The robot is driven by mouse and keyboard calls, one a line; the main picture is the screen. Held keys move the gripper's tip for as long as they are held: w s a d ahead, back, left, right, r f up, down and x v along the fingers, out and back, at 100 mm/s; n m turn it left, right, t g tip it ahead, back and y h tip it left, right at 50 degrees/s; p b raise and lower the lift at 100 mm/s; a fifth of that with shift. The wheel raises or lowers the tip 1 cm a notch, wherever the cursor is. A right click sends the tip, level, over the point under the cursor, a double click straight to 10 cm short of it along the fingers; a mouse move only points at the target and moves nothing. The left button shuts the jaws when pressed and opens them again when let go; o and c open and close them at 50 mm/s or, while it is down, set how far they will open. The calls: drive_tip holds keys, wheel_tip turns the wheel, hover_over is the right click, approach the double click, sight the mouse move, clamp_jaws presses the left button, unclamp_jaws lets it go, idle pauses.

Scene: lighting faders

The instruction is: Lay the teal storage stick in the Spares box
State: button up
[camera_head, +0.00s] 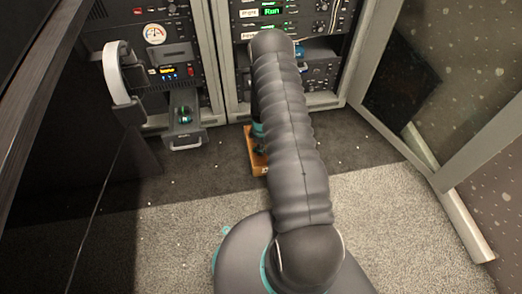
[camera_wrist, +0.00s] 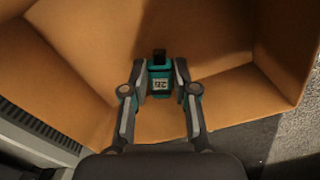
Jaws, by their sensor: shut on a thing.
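The teal storage stick (camera_wrist: 160,88) has a pale label and a dark end, and sits between the fingertips of my gripper (camera_wrist: 160,80) in the wrist view. My gripper is shut on it. Behind the stick, the orange-brown inside of an open box (camera_wrist: 90,60) fills most of the wrist view. I cannot tell whether the stick touches the box floor. In the head view the box (camera_head: 254,160) stands on the floor, mostly hidden by my arm. Its name is not readable. My gripper and the stick are largely hidden there.
Equipment racks (camera_head: 300,65) stand behind the box. A ribbed grey edge (camera_wrist: 40,130) lies left of the box in the wrist view. Carpet at the right is clear.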

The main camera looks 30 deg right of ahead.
drive_tip(key=shift+f, duration=0.65)
drive_tip(key=shift+f, duration=0.1)
drive_tip(key=o, duration=0.8)
